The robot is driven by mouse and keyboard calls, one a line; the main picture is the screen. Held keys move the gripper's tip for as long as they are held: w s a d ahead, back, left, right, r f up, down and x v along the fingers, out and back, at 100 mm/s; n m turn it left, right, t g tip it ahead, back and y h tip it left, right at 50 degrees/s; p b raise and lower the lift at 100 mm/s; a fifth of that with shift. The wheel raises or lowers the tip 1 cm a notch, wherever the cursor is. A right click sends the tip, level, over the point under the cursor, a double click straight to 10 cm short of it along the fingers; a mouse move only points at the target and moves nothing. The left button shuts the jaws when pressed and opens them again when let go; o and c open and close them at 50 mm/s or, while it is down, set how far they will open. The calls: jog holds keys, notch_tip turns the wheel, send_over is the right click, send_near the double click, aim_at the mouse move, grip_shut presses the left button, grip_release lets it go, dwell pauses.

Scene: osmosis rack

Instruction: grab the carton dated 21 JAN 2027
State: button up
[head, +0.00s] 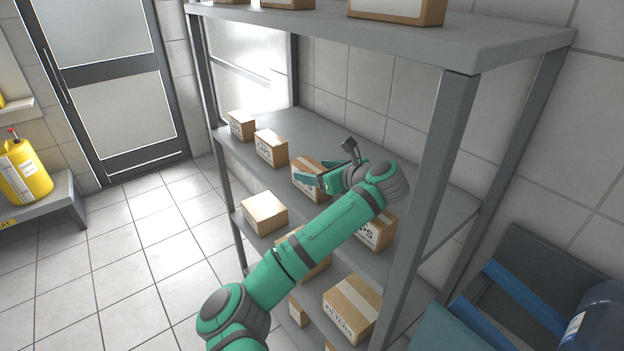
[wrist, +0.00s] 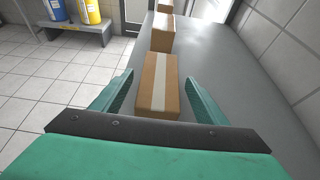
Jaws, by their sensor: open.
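My gripper (wrist: 160,108) is open over the rack's middle shelf, with its two green fingers on either side of a brown carton (wrist: 158,82) with a pale tape strip. The fingers stand apart from the carton's sides near its close end. In the head view the same carton (head: 306,181) is partly covered by my gripper (head: 317,172). Further along the shelf stand a second carton (head: 271,148) and a third carton (head: 241,125). Another carton (head: 374,236), partly behind my arm, stands nearer on this shelf. No date can be read on any carton.
The grey rack's front post (head: 437,190) stands right of my arm, and its top shelf (head: 400,32) hangs above. Cartons sit on lower shelves, including one (head: 264,212) at left. The middle shelf (wrist: 222,75) is bare toward the wall. Yellow jugs (head: 24,172) stand far left.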

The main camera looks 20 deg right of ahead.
jog(key=x, duration=0.4)
jog(key=shift+w+a+f, duration=0.15)
jog(key=shift+w+f, duration=0.1)
jog(key=shift+w, duration=0.05)
jog(key=shift+c, duration=0.7)
jog(key=c, duration=1.1)
